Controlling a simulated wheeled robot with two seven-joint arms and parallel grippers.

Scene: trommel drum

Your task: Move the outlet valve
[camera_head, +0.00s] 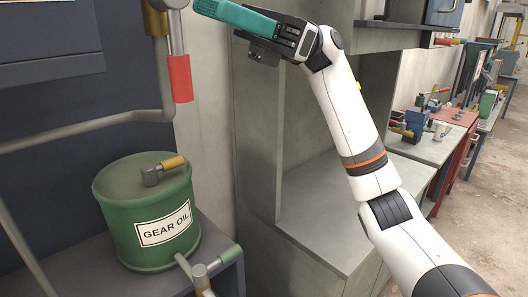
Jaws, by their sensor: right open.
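A green drum (150,210) labelled GEAR OIL stands upright on a dark shelf at the left. A lever with a yellow grip (165,170) lies on its lid. At its lower front, a pipe fitting (202,278) with a green handle (225,256) looks like an outlet valve; its lower part is cut off by the frame edge. A red-handled lever (180,79) hangs from pipework above the drum. I cannot tell for certain which is the outlet valve. My right gripper (204,7), with teal fingers, is open at the top, right of the red handle and apart from it. My left gripper is out of view.
A grey pipe (85,132) runs across the dark panel behind the drum. A grey cabinet with an open shelf (325,205) stands behind my right arm. Workbenches with tools (435,125) line the right; the floor beside them is clear.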

